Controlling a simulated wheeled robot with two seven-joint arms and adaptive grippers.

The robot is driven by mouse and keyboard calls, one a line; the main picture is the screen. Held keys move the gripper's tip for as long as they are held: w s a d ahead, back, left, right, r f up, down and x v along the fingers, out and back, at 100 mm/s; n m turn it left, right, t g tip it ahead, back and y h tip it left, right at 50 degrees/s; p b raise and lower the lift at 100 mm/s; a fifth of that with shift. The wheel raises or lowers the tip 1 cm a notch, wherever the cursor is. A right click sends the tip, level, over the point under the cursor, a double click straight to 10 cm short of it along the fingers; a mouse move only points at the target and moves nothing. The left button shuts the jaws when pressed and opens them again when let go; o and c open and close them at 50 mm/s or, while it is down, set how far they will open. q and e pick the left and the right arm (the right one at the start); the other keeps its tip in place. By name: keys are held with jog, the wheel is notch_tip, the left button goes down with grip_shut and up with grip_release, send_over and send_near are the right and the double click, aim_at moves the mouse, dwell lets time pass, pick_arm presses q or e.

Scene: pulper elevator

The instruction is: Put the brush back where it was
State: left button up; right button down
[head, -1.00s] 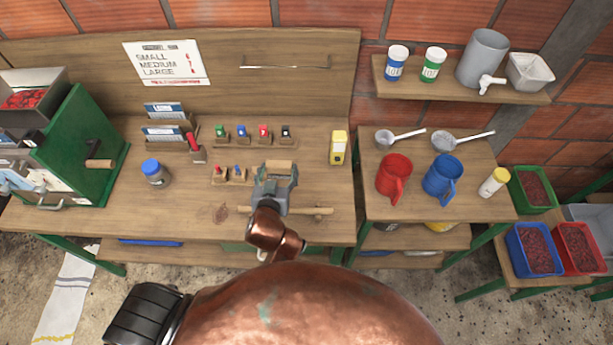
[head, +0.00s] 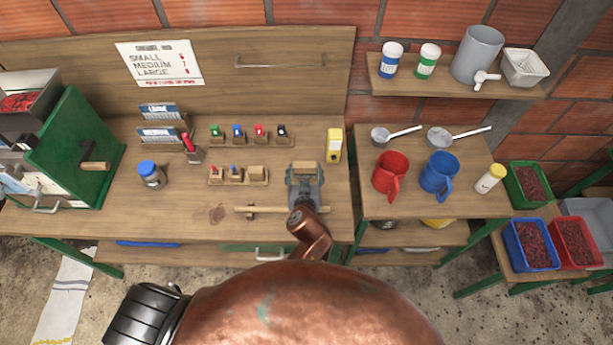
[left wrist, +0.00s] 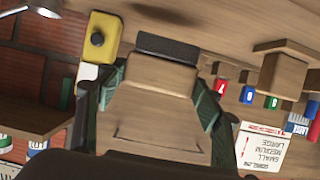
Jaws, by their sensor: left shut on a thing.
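My left gripper (head: 305,178) is shut on the brush (head: 306,166), a pale wooden block, over the right part of the workbench. In the left wrist view the brush (left wrist: 155,95) fills the space between the two green fingers (left wrist: 160,88), with a dark strip at its far end. I cannot tell whether the brush touches the bench top. The gripper is right of the small wooden rack (head: 238,182) and lower left of the yellow box (head: 334,145). My right gripper is not in view.
A wooden rod (head: 255,209) lies along the bench front, partly behind my gripper. A blue-lidded jar (head: 150,175) and green machine (head: 80,150) stand left. A side table (head: 430,207) holds red (head: 390,175) and blue (head: 439,175) mugs. Bare bench lies around the jar.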

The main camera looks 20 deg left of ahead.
aim_at(306, 176)
pick_arm(q)
jog(key=shift+w+d+f, duration=0.2)
jog(key=shift+d+f, duration=0.05)
jog(key=shift+f, duration=0.05)
notch_tip(306, 176, down, 2)
jog(key=shift+f, duration=0.55)
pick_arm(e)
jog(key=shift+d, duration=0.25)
pick_arm(q)
jog(key=shift+f, duration=0.1)
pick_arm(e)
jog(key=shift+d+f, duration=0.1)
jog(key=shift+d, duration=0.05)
pick_arm(q)
jog(key=o, duration=1)
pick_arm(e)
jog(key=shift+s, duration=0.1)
